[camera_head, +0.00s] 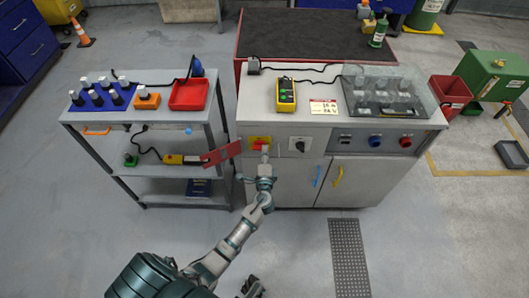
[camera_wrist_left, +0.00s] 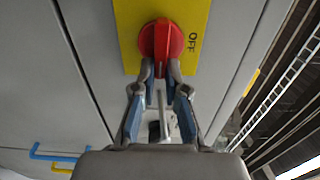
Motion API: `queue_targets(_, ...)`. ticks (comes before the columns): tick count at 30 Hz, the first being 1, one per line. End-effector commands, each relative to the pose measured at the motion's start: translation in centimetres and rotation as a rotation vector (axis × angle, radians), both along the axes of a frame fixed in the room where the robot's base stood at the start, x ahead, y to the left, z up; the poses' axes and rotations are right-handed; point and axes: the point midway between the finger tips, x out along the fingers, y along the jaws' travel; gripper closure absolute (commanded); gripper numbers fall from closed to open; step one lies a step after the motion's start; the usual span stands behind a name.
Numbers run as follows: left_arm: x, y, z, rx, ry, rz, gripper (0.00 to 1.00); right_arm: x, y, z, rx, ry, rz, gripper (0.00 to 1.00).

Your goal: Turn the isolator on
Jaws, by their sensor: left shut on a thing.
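The isolator is a red rotary knob (camera_wrist_left: 161,38) on a yellow plate (camera_wrist_left: 133,20) with the word OFF beside it in the left wrist view. In the head view the yellow plate (camera_head: 251,141) is on the front panel of the grey cabinet, and the red knob is partly hidden. My left gripper (camera_wrist_left: 161,68) is shut on the red knob, with a fingertip on each side of its lower part. In the head view my left gripper (camera_head: 264,158) reaches up to the panel from below.
A black rotary switch (camera_head: 300,146) sits just right of the isolator. A red flat plate (camera_head: 221,153) sticks out at the left. Blue (camera_head: 316,176) and yellow (camera_head: 338,177) door handles are below right. A shelf cart (camera_head: 90,121) stands left. The floor in front is mostly clear.

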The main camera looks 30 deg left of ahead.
Motion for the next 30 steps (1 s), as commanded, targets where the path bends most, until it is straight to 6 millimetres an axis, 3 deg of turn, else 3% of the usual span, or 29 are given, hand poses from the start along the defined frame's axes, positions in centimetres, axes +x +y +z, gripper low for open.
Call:
queue_targets(5,0.0,-0.4,-0.4,-0.006,0.006,-0.009,1.0,0.0,0.0,-0.1,0.0,0.001,0.0,0.6)
queue_targets(6,0.0,-0.4,-0.5,-0.006,0.006,-0.009,0.83,0.0,0.0,-0.1,0.0,0.001,0.0,0.6)
queue_targets(9,0.0,-0.3,-0.4,-0.005,0.005,-0.008,0.63,0.0,0.0,-0.1,0.0,0.001,0.0,0.6)
queue_targets(20,-0.6,-0.5,-0.2,-0.004,0.001,-0.004,0.63,-0.1,0.0,0.0,0.0,0.001,0.0,0.6)
queue_targets(30,-6.4,-4.1,-0.4,-0.006,0.004,-0.006,0.63,-0.1,0.0,0.0,0.0,0.0,0.0,0.6)
